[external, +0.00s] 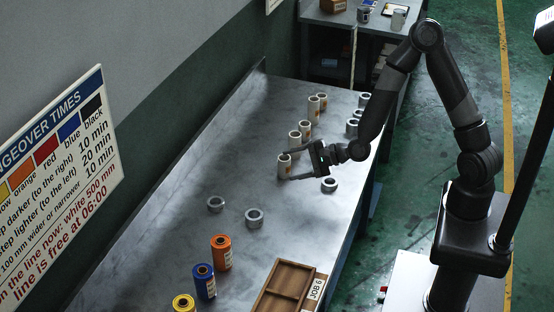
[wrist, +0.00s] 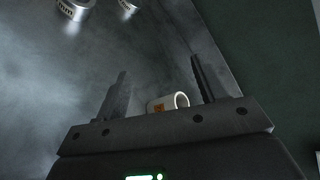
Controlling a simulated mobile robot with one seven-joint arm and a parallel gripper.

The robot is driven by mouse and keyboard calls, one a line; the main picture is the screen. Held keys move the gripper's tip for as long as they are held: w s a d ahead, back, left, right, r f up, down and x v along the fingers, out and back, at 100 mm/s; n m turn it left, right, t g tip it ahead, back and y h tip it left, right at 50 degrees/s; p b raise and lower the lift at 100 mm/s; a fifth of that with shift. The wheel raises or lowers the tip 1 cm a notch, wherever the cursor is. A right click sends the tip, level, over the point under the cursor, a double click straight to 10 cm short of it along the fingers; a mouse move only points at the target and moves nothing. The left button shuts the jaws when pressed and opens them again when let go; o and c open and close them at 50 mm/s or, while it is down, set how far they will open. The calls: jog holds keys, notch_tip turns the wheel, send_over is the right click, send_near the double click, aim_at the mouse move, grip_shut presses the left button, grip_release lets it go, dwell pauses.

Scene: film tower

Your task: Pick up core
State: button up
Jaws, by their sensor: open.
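A pale upright core (external: 284,167), a hollow tube with an orange label, stands on the metal bench nearest my gripper. My gripper (external: 286,164) is open, with its fingers on either side of this core in the external view. In the wrist view a core (wrist: 163,105) with an orange patch shows between the two fingers, its lower part hidden by my gripper's body. I cannot tell whether a finger touches it. More such cores (external: 305,129) stand behind it on the bench, up to the pair farther back (external: 314,104).
Grey rings (external: 254,217) lie at the bench's front and right, one (external: 329,185) close below my gripper. Orange (external: 221,252), blue (external: 204,281) and yellow rolls stand at the front beside a wooden tray (external: 262,304). The bench (external: 190,250) is bare at left.

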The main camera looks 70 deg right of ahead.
aim_at(284, 166)
jog(key=w+d+m+t+h, duration=0.35)
jog(key=d+m+h, duration=0.3)
jog(key=m, duration=1.05)
jog(key=shift+t, duration=0.45)
jog(key=f, duration=0.6)
jog(key=shift+s+d, duration=0.25)
jog(key=shift+y, duration=0.25)
jog(key=w, duration=0.5)
jog(key=shift+d, duration=0.35)
jog(key=shift+c, duration=0.2)
jog(key=shift+s, duration=0.1)
jog(key=c, duration=1)
